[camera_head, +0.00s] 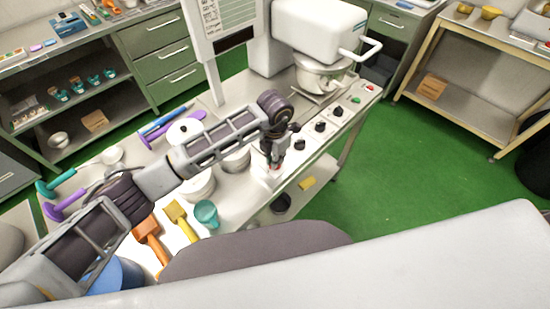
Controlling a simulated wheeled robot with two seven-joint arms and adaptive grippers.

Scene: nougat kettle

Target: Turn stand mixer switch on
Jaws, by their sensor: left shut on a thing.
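The white stand mixer (318,30) with its metal bowl (322,74) stands at the far end of the table. A row of controls runs along the table's right edge below it: black knobs (320,127), a green button (356,99) and a red button (370,87). My left gripper (274,164) reaches in from the left, pointing down at the near end of this row. It is shut on a small red part on a white block (267,178); the fingers partly hide it, so I cannot tell its exact shape. My right gripper is not in view.
An orange brush (150,238), a yellow brush (181,221), a teal cup (207,213) and white containers crowd the table beneath my left arm. A printed board (230,20) stands beside the mixer. Green floor (420,175) is clear to the right.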

